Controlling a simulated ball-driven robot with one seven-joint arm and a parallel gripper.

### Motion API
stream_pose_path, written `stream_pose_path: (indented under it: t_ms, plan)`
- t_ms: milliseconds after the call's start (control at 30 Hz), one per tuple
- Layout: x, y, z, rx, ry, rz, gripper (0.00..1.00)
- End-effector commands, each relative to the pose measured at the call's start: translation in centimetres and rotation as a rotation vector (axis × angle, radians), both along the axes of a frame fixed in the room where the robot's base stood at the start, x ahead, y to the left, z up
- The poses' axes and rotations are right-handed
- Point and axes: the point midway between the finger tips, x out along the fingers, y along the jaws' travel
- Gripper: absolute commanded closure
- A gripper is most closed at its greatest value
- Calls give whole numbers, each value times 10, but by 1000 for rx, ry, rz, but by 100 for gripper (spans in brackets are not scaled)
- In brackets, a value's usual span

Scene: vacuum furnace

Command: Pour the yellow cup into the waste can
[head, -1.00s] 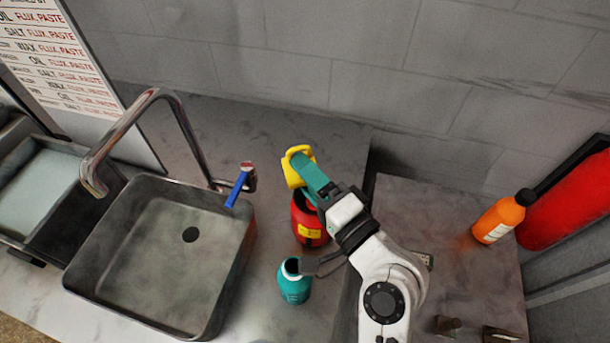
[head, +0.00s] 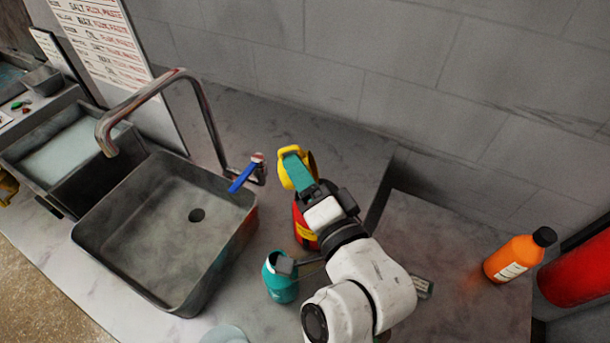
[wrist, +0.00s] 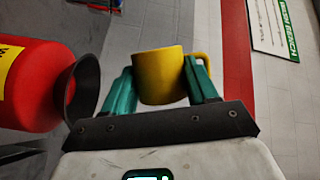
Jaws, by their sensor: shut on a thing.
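The yellow cup (head: 284,173) is between the teal fingers of my gripper (head: 297,168), above and behind the waste can. In the wrist view, the cup (wrist: 160,75) sits between both fingers (wrist: 162,88), its handle to the right. The waste can (head: 301,232) is red with a yellow label and stands on the counter, partly hidden by my gripper. The cup's contents cannot be seen.
A teal bottle (head: 281,286) stands in front of the can, close to my arm. A sink (head: 150,240) with a tall faucet (head: 205,115) and blue lever (head: 241,178) is at left. An orange bottle (head: 512,260) stands at right. A tiled wall (head: 400,90) is behind.

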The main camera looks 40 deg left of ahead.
Motion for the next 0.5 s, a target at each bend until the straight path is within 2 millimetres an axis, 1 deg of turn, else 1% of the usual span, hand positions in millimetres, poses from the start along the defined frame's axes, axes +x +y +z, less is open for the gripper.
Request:
stream_pose_path:
  t_ms: [200,367,400,500]
  plan:
    - [-4,5,-14,-296,-283,1,81]
    - [-4,4,-24,-500,-476,1,81]
    - [-4,4,-20,-542,-513,1,81]
    - [-4,4,-23,-642,-607,4,81]
